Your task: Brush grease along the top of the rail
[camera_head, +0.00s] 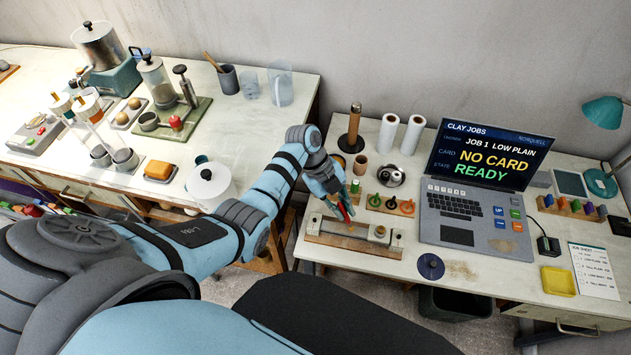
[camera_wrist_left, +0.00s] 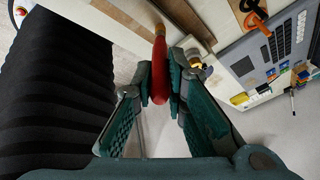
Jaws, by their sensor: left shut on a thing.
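My left gripper (camera_head: 343,203) is shut on the red handle of a brush (camera_head: 348,212), above the left-middle part of the rail (camera_head: 368,236). The rail lies along a low wooden fixture at the front left of the right-hand table. In the left wrist view, the red handle (camera_wrist_left: 160,68) sits between the fingers of the left gripper (camera_wrist_left: 162,75) and points away from me. The bristle end is small and partly hidden, and I cannot tell whether it touches the rail. My right gripper is not in view.
A laptop (camera_head: 474,210) stands right of the rail. Behind the rail are a block with coloured rings (camera_head: 390,204) and a round metal part (camera_head: 391,175). A dark blue disc (camera_head: 431,266) lies at the front edge.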

